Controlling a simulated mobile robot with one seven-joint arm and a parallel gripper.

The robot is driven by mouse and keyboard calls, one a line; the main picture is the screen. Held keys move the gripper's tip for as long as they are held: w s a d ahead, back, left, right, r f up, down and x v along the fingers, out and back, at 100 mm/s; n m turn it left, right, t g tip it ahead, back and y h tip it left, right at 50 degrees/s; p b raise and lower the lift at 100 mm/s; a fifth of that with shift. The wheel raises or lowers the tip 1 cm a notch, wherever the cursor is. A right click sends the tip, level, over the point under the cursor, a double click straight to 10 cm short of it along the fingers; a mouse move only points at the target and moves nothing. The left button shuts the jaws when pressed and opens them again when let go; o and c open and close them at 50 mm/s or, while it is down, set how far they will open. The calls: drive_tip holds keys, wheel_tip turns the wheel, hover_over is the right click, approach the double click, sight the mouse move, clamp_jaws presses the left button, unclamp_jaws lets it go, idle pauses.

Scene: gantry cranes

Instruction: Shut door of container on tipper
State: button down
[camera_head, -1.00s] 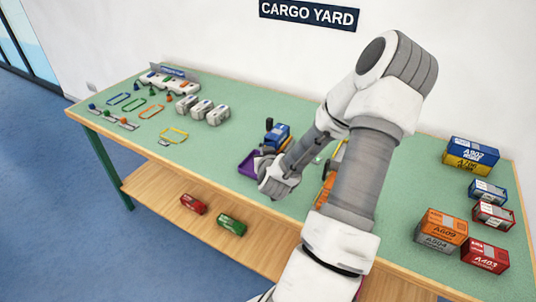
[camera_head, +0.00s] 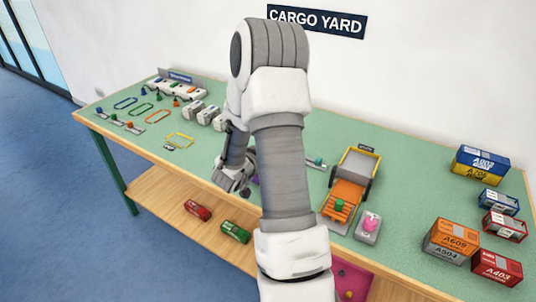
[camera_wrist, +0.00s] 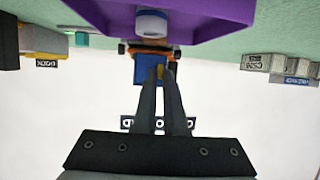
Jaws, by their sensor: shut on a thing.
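My gripper (camera_head: 236,184) is low over the left-centre of the table, partly behind my own arm in the head view. In the wrist view its fingertips (camera_wrist: 161,75) are close together with a small yellow piece (camera_wrist: 160,70) between them. A blue block-shaped part (camera_wrist: 144,69) lies just beyond the fingertips, under a large purple body (camera_wrist: 220,20) with a white-and-blue round piece (camera_wrist: 151,22). In the head view only a sliver of purple shows beside my arm. I cannot make out a container door.
An orange and grey-yellow machine (camera_head: 347,195) with a green block stands right of my arm, beside a pink button on a grey box (camera_head: 368,227). Stacked containers (camera_head: 480,165) stand at the right. White blocks (camera_head: 200,112) and coloured frames (camera_head: 157,117) are at the left.

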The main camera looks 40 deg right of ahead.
drive_tip(key=shift+w+d+m+g, duration=0.1)
drive_tip(key=shift+w+m+g, duration=0.15)
drive_tip(key=shift+m+g, duration=0.55)
drive_tip(key=shift+f+g, duration=0.1)
drive_tip(key=shift+g, duration=0.2)
drive_tip(key=c, duration=1)
unclamp_jaws()
drive_tip(key=shift+o, duration=0.2)
drive_tip(key=shift+p, duration=0.3)
drive_tip(key=p+v, duration=0.3)
drive_tip(key=v, duration=1.4)
drive_tip(key=shift+a+f, duration=0.25)
drive_tip(key=shift+a, duration=0.05)
drive_tip(key=shift+s, duration=0.1)
